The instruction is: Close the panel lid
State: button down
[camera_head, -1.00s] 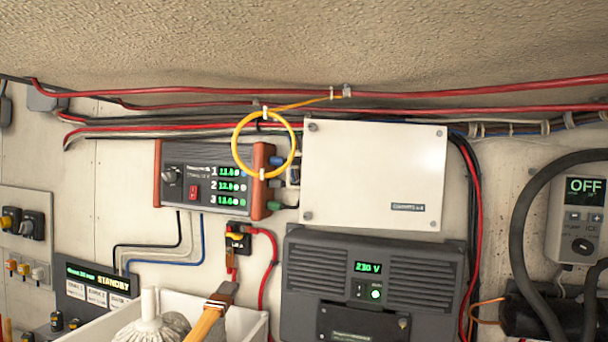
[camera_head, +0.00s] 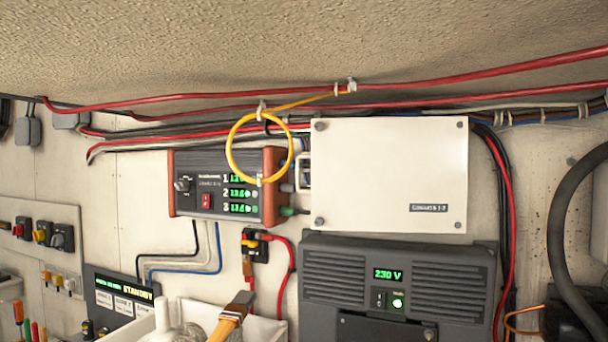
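A white, flat, square panel (camera_head: 388,175) with a small dark label and corner screws is fixed on the wall right of centre. It looks like a lid or cover. I cannot tell whether it is open or shut. A small pale fitting (camera_head: 303,173) sits at its left edge. My gripper is not in view.
A yellow cable loop (camera_head: 230,150) hangs in front of the display box (camera_head: 190,185), left of the white panel. A dark 230 V unit (camera_head: 330,285) is below the panel. A white bin (camera_head: 265,330) with tools is at the bottom. Red cables (camera_head: 420,75) run above; a thick black hose (camera_head: 560,230) is right.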

aim_at(400, 174)
jog(key=i, duration=0.9)
jog(key=u, duration=0.05)
